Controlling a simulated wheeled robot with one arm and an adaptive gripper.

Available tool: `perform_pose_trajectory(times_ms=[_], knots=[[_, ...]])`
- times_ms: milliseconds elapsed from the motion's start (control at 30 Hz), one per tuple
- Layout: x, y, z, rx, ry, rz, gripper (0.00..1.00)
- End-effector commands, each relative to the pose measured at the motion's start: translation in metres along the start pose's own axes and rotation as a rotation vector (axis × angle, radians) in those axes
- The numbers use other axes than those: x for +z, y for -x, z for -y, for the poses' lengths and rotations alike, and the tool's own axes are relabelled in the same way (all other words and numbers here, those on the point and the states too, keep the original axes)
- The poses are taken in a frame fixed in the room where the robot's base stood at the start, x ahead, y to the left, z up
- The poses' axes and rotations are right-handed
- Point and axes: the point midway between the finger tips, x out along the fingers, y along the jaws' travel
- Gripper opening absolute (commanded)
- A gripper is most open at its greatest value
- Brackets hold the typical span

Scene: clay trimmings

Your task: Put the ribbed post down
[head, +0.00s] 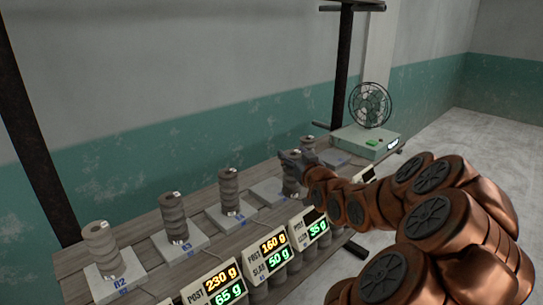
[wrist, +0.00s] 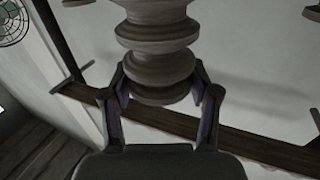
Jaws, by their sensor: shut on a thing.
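My gripper (head: 293,158) is shut on a ribbed grey-brown post (wrist: 157,55), with a finger on each side of it in the wrist view. The post's top is cut off in that view. Other ribbed posts stand upright on slabs to the left: one by the label R2 (head: 101,244), one in the middle (head: 173,216), and one nearer my gripper (head: 229,188).
Weight displays (head: 222,281) line the front of the wooden shelf (head: 138,240). A fan (head: 370,105) stands at the far right by a green-grey box (head: 366,142). A dark upright (head: 342,65) rises behind.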

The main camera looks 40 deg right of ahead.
Motion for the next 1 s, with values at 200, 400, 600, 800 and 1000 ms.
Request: perform_pose_trajectory(times_ms=[200, 400, 600, 800, 1000], knots=[[0.0, -0.032, 0.008, -0.003, 0.0, -0.001, 0.0], [0.003, -0.063, 0.013, -0.002, 0.001, -0.003, 0.0], [0.006, -0.093, 0.019, -0.003, 0.001, -0.002, 0.0], [0.007, -0.111, 0.022, -0.001, 0.001, -0.004, 0.0], [0.012, -0.114, 0.022, 0.0, 0.001, -0.003, 0.0]])
